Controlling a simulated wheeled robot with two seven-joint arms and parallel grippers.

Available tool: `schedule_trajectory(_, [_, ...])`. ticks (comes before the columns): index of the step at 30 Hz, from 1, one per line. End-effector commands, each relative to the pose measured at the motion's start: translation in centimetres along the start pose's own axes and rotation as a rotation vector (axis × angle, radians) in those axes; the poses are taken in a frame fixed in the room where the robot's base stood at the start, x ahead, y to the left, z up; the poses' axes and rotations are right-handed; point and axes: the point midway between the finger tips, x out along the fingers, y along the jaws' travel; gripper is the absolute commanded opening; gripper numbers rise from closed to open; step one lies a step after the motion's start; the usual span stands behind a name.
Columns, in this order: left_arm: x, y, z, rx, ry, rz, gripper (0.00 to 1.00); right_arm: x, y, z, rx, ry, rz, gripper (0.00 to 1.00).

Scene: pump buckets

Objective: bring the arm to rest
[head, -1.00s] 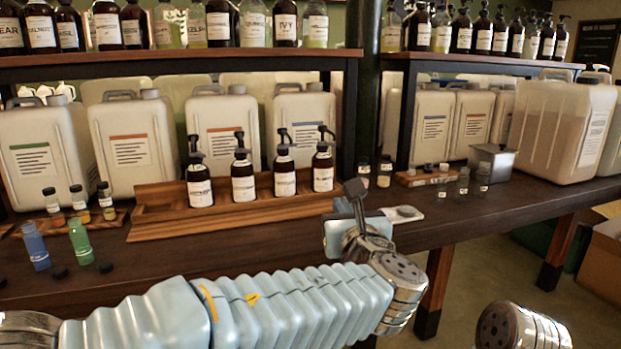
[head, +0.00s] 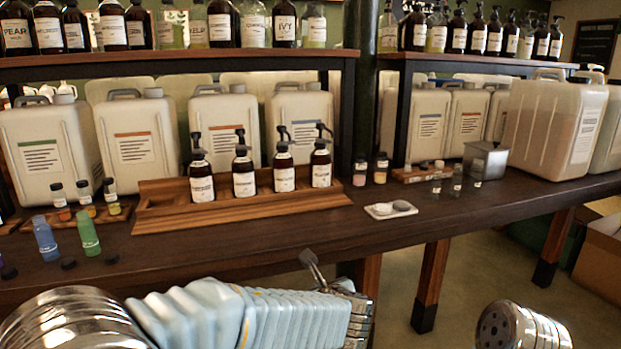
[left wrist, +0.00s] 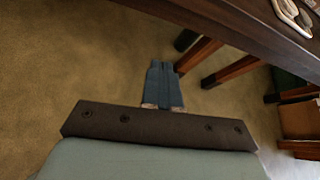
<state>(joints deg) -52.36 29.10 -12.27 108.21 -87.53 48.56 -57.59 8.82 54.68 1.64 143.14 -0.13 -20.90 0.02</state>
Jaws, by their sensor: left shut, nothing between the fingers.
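My left arm comes in from the left along the bottom of the head view, in front of the table. Its gripper (head: 314,268) shows only in part, at the front edge of the table, mostly hidden behind the arm. In the left wrist view the two dark blue fingers of this gripper (left wrist: 163,66) lie together, shut and empty, over the brown floor. My right gripper is not in view; a metal part of my own body shows at the lower right of the head view.
The dark wooden table (head: 470,212) holds a wooden tray (head: 160,220) with several pump bottles. A small white dish (head: 380,211) lies near its front edge. Large canisters (head: 137,140) stand behind. Blue (head: 46,240) and green (head: 87,236) bottles stand at left. Floor in front is open.

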Motion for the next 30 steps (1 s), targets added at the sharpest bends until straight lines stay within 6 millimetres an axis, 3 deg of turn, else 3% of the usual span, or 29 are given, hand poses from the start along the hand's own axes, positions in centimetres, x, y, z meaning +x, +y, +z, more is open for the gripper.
schedule_trajectory(3, [3.5, 4.0, -6.5, -0.154, 0.206, 0.088, 0.00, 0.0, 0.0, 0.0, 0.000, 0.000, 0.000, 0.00])
schedule_trajectory(7, [6.0, 9.7, -16.1, -0.469, 0.489, 0.258, 0.00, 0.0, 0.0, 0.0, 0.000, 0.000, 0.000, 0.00])
schedule_trajectory(11, [5.8, 15.4, -26.3, -0.954, 0.743, 0.540, 0.00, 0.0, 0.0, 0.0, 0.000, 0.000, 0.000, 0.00])
schedule_trajectory(12, [5.2, 17.0, -29.3, -1.151, 0.800, 0.658, 0.00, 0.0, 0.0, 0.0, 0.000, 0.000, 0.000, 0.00])
schedule_trajectory(15, [3.4, 20.7, -35.6, -1.724, 0.829, 1.011, 0.00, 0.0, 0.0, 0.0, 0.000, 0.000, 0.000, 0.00])
schedule_trajectory(18, [2.2, 23.5, -38.8, -2.190, 0.686, 1.298, 0.00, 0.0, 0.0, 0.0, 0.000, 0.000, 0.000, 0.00])
schedule_trajectory(21, [1.6, 25.7, -40.5, -2.484, 0.496, 1.477, 0.00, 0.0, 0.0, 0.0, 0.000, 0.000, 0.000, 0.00])
schedule_trajectory(24, [1.3, 26.9, -41.2, -2.625, 0.367, 1.556, 0.00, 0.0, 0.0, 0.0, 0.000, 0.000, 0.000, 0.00])
schedule_trajectory(30, [1.2, 27.3, -41.4, -2.662, 0.327, 1.573, 0.00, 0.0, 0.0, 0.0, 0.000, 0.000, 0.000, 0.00])
